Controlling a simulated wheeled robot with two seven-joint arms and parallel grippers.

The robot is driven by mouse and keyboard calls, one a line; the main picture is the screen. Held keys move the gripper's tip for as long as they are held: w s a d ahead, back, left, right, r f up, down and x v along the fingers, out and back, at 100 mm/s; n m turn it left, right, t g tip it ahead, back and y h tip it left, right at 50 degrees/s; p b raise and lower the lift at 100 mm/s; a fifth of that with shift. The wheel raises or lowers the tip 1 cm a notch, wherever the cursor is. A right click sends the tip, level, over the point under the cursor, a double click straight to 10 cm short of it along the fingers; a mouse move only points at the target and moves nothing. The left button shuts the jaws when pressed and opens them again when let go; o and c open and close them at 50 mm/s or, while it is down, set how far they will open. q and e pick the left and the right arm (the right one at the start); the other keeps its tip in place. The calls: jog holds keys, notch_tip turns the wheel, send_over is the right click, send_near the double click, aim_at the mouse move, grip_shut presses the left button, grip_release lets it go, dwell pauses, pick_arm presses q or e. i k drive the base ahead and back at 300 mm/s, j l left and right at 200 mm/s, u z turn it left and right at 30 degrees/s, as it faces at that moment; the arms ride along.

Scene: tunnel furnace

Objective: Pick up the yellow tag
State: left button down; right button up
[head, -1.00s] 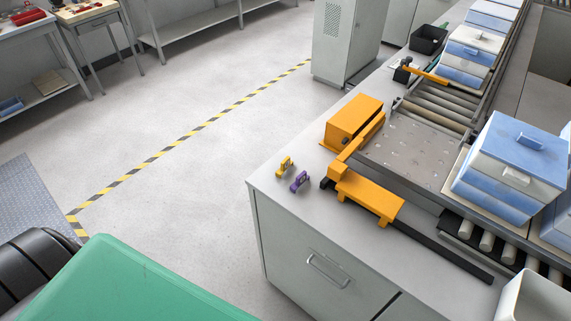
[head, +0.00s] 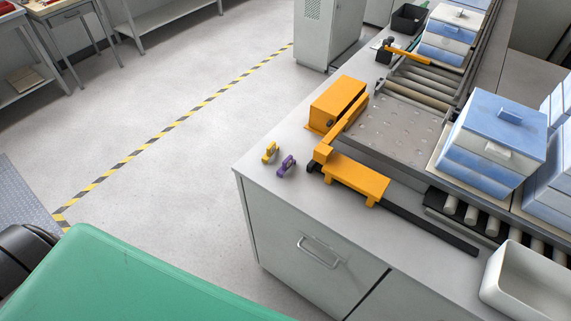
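The yellow tag (head: 270,152) stands on the light grey counter top (head: 310,205), near its left corner. A purple tag (head: 287,166) stands close beside it, to the lower right. Neither of my grippers shows in the head view.
An orange machine with a box (head: 337,103) and a lower orange block (head: 352,180) stands just right of the tags. Behind it are a roller conveyor and blue-and-white boxes (head: 494,140). A white bin (head: 529,281) sits at the lower right. The floor (head: 150,200) left of the counter is clear.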

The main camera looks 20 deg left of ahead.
aim_at(271, 149)
jog(key=k+l, duration=0.15)
jog(key=l, duration=0.25)
jog(key=k+l, duration=0.15)
jog(key=l, duration=0.25)
jog(key=k+l, duration=0.2)
jog(key=l, duration=0.2)
jog(key=k+l, duration=0.15)
jog(key=l, duration=0.25)
